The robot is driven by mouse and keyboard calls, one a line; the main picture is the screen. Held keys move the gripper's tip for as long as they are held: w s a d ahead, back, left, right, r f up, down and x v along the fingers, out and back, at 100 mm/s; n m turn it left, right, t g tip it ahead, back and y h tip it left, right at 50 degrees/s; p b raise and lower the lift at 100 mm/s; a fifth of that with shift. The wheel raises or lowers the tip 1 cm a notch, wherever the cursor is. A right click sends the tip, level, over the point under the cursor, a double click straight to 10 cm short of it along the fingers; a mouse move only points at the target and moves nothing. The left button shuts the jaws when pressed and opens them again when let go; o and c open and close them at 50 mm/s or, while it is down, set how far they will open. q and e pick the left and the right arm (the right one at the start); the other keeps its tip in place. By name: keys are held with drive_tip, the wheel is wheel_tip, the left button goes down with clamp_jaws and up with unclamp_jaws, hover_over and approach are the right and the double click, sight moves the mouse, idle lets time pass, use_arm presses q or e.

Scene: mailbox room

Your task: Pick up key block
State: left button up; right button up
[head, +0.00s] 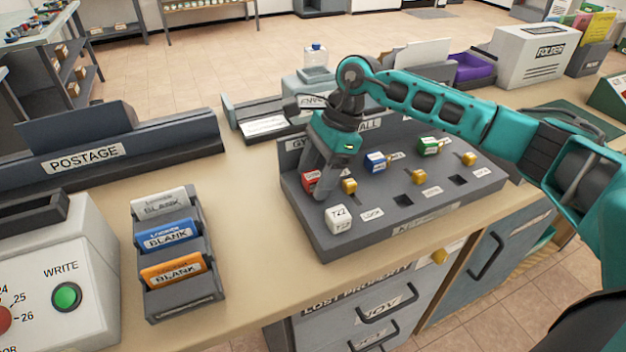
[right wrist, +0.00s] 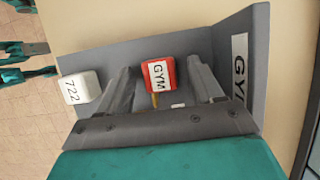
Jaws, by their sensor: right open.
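A red block with a GYM label (right wrist: 158,74) sits at the left end of the grey key board (head: 330,238); part of it shows in the head view (head: 309,180) behind a finger. My right gripper (head: 317,186) is open and points down over it. In the right wrist view the red block stands between the two spread fingers, with a gap on each side. A white block marked 722 (head: 338,218) sits at the board's front left corner; it also shows in the right wrist view (right wrist: 77,87). My left gripper is not in the head view.
A blue block (head: 376,162), a green block (head: 428,146) and several gold pieces (head: 418,177) stand on the board among dark square holes. Bare counter lies between rack and board.

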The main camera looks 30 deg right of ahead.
drive_tip(key=c, duration=1)
drive_tip(key=shift+r, duration=0.1)
drive_tip(key=shift+c, duration=0.2)
